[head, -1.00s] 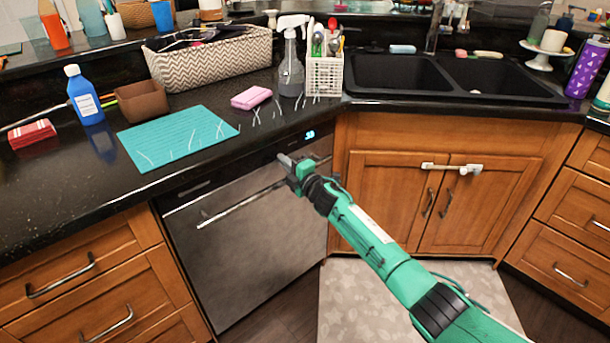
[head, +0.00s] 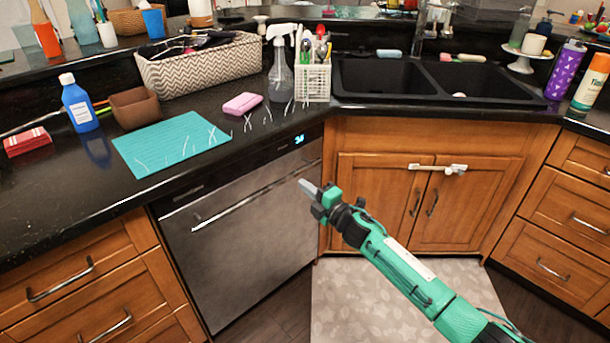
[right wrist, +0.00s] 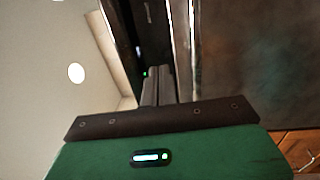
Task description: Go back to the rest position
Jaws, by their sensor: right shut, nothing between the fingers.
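My right gripper (head: 308,188) is in front of the dishwasher (head: 250,230), below the counter edge, with its arm reaching in from the lower right. Its fingers are together and hold nothing. In the right wrist view the closed fingers (right wrist: 158,88) point away from the green gripper body, with the dishwasher's metal front at the right. My left gripper is not in the head view.
The black counter (head: 60,185) carries a teal mat (head: 170,143), a pink sponge (head: 242,103), a blue bottle (head: 80,105), a spray bottle (head: 280,75) and a utensil holder (head: 313,80). The double sink (head: 385,90) is at the back right. Open floor with a mat (head: 400,295) lies below.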

